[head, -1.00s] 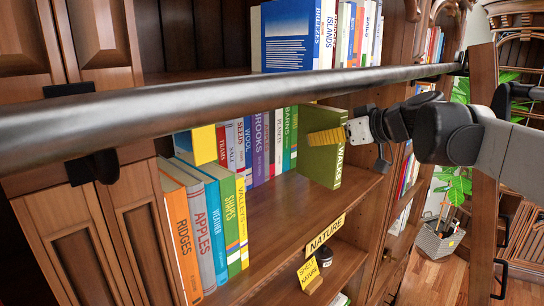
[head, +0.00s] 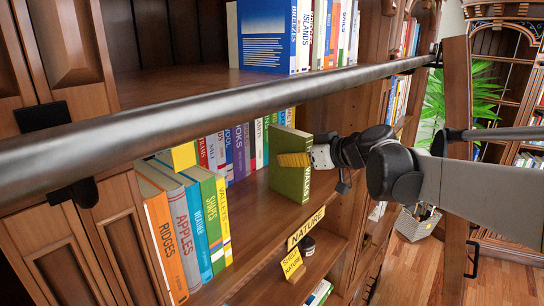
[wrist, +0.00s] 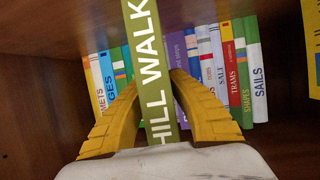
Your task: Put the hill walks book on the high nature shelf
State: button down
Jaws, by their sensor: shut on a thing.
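The hill walks book (head: 291,172) is olive green with white lettering on its spine. It stands upright at the nature shelf (head: 262,226), right of the middle, above the NATURE label (head: 306,229). My gripper (head: 294,159) reaches in from the right with its yellow fingers on the book. In the wrist view my gripper (wrist: 160,115) has one finger on each side of the book's spine (wrist: 152,75), which reads HILL WALK. I cannot tell whether the book's bottom touches the board.
A row of books (head: 186,232) stands at the shelf's left front, and more books (head: 240,150) line its back. A dark metal rail (head: 200,125) crosses in front. A yellow sign (head: 291,264) and small dark jar (head: 306,246) stand on the shelf below.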

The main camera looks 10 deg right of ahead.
jog(key=c, duration=1.3)
grip_release()
jog(key=shift+f, duration=0.15)
jog(key=b+v, duration=0.2)
jog(key=v, duration=1)
jog(key=s+a+f+m+g+h, duration=0.2)
jog(key=s+a+f, duration=0.2)
jog(key=s+f, duration=0.25)
jog(key=s+a+f+m+g+h, duration=0.1)
jog(key=s+a+f+g, duration=0.1)
jog(key=s+a+f, duration=0.45)
jog(key=s+d+f+m+h, duration=0.3)
jog(key=s+f, duration=0.4)
jog(key=f, duration=0.3)
jog(key=shift+d+h, duration=0.5)
jog(key=shift+d, duration=0.4)
jog(key=shift+a, duration=0.1)
